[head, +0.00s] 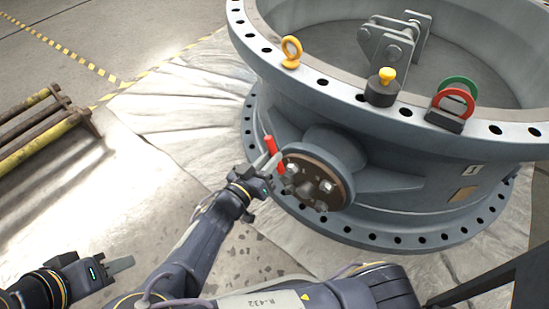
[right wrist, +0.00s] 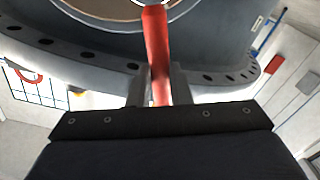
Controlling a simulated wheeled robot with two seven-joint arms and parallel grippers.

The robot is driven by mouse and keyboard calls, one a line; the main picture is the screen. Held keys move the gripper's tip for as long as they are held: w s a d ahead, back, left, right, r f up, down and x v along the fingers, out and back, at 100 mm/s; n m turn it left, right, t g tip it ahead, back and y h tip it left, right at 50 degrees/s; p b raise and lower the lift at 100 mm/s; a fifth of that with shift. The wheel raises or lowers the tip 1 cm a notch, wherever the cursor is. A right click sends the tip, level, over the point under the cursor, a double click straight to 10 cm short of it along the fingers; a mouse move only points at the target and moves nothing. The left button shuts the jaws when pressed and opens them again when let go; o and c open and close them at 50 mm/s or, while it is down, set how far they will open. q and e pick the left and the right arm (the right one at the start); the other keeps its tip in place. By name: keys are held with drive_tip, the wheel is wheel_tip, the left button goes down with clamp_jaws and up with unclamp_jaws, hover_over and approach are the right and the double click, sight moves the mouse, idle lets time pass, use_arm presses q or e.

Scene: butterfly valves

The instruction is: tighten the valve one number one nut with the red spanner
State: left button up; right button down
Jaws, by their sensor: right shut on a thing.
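The grey butterfly valve (head: 390,150) carries a "1" label and fills the right of the head view. Its round side plate (head: 318,176) has several nuts, one of them a bright nut (head: 326,186) at the right. My right gripper (head: 268,162) is shut on the red spanner (head: 269,146), left of this plate. In the right wrist view the spanner's red handle (right wrist: 157,50) stands between the fingers, its metal end cut off at the top edge. I cannot tell whether the spanner touches a nut. My left gripper (head: 118,265) is low at the left, away from the valve; its opening is unclear.
Yellow-black bars (head: 40,125) lie at the left. The floor between is clear.

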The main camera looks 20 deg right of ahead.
drive_tip(key=shift+a, duration=0.1)
drive_tip(key=v, duration=0.5)
idle(0.5)
